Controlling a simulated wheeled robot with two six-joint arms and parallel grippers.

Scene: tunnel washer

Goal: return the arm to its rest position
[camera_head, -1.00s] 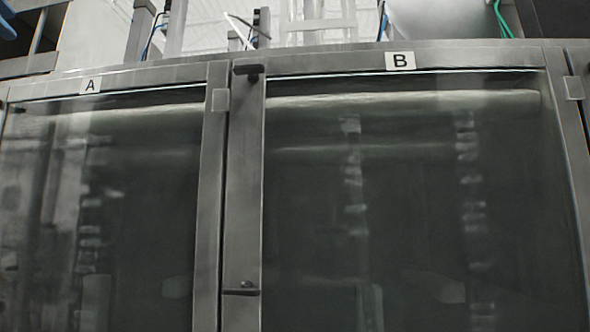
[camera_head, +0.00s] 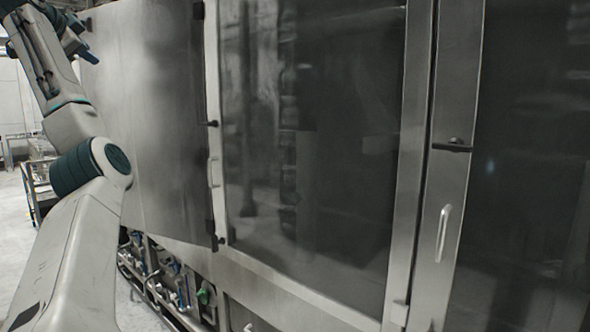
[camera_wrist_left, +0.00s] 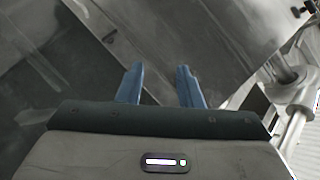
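My left arm comes in at the left of the head view, bent at a joint and raised toward the top left corner. A blue fingertip of my left gripper (camera_head: 88,57) shows there, in front of the washer's plain steel panel (camera_head: 150,130). In the left wrist view the two blue fingers of the left gripper (camera_wrist_left: 160,80) stand apart with nothing between them. My right gripper is in neither view.
A glazed door (camera_head: 310,150) with a handle (camera_head: 443,232) beside it fills the middle and right. Pipes and valves (camera_head: 170,280) run low under the panel. A cart (camera_head: 38,185) stands at the far left on pale floor.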

